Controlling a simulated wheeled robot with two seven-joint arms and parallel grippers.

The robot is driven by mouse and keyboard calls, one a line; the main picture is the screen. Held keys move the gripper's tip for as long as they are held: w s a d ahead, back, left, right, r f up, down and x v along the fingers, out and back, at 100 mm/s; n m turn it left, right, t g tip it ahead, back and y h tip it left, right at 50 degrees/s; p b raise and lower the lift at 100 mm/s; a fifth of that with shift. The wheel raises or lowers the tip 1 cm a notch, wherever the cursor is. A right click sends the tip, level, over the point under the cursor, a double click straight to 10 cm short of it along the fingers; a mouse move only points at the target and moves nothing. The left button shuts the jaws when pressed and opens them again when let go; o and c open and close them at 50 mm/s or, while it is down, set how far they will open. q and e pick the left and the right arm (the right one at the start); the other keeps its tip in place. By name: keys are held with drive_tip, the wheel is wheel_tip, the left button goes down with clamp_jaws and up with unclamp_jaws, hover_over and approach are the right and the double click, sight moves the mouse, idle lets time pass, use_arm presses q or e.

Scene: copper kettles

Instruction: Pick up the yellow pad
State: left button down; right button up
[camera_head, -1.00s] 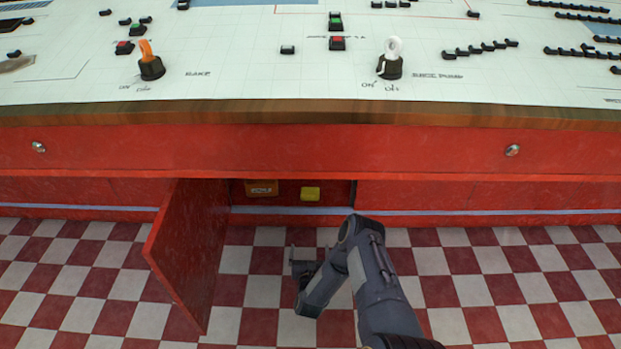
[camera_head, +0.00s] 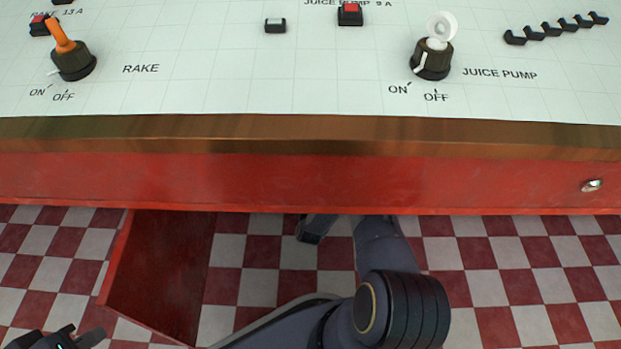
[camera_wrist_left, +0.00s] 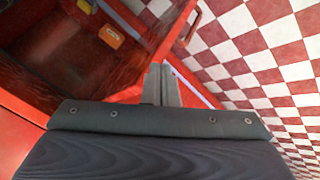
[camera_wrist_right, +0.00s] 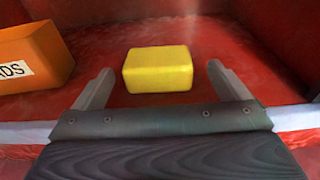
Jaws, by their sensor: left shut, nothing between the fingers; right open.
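The yellow pad (camera_wrist_right: 158,70) lies on the red floor of the cabinet in the right wrist view, ahead of and between the fingers. My right gripper (camera_wrist_right: 160,88) is open and empty, its fingertips apart on either side of the pad's near face, and I see no contact. In the head view the counter hides the pad and the right gripper. My left gripper (camera_head: 75,339) is at the bottom left of the head view, near the open cabinet door. In the left wrist view its fingers (camera_wrist_left: 161,75) are shut together with nothing between them.
An orange box (camera_wrist_right: 35,58) with a white label stands left of the pad. The open red door (camera_head: 160,270) stands at the left of the cabinet. The counter edge (camera_head: 300,135) overhangs my right arm. Switches such as the juice pump knob (camera_head: 432,60) stand on top.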

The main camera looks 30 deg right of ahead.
drive_tip(key=b+x, duration=0.1)
drive_tip(key=x, duration=0.2)
drive_tip(key=shift+a+f, duration=0.1)
drive_tip(key=shift+a, duration=0.05)
drive_tip(key=shift+w+d, duration=0.3)
drive_tip(key=shift+w, duration=0.1)
drive_tip(key=c, duration=1)
drive_tip(key=shift+c, duration=0.2)
drive_tip(key=shift+r, duration=0.25)
